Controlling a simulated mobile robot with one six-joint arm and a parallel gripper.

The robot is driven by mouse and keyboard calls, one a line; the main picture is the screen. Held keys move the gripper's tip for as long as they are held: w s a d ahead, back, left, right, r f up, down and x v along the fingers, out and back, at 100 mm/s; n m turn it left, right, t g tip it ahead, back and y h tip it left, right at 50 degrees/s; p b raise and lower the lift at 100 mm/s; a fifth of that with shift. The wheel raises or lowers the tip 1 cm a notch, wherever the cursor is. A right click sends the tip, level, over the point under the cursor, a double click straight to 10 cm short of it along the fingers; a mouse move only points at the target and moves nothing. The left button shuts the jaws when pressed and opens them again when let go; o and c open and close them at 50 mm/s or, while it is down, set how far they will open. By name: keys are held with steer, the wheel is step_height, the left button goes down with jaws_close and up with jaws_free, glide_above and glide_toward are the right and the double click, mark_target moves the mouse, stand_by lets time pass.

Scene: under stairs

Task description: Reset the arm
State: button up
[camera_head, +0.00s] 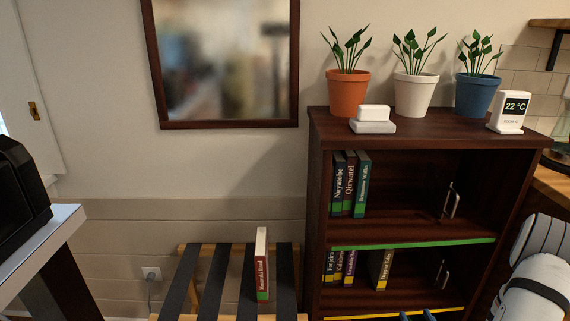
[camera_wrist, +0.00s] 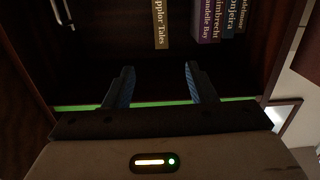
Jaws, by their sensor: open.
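My gripper (camera_wrist: 160,84) is open in the wrist view, its two blue-black fingers apart with nothing between them. In the head view only the blue tips of my gripper (camera_head: 417,315) show at the bottom edge, in front of the dark bookshelf (camera_head: 317,200). The rest of the gripper is cut off there. In the wrist view a brown book (camera_wrist: 161,22) and several darker books (camera_wrist: 208,20) show beyond the fingers, apart from them.
A red-and-white book (camera_head: 262,265) stands upright on a slatted bench (camera_head: 217,280) left of the bookshelf. Books stand on both shelves. Three potted plants, a white block and a temperature display (camera_head: 511,112) stand on top. A dark machine (camera_head: 18,195) is at far left.

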steer(key=w+a+r+n+g+h+p, duration=0.1)
steer(key=w+a+r+g+p, duration=0.2)
steer(key=r+p, duration=0.65)
steer(key=w+a+r+g+h+p, duration=0.15)
steer(key=r+g+p, duration=0.35)
steer(key=r, duration=0.9)
steer(key=s+a+r+m+g+y+p, duration=0.1)
steer(key=s+a+r+g+p, duration=0.2)
steer(key=s+a+r, duration=0.4)
steer(key=s+a+r+g+y+p, duration=0.1)
steer(key=s+a+r+g+p, duration=0.2)
steer(key=s+r, duration=0.9)
steer(key=a+r+p, duration=0.2)
steer(key=a+p, duration=0.1)
steer(key=a, duration=0.1)
steer(key=shift+a+r+m+g, duration=0.25)
steer(key=shift+r+m+g, duration=0.1)
steer(key=shift+m+g, duration=0.05)
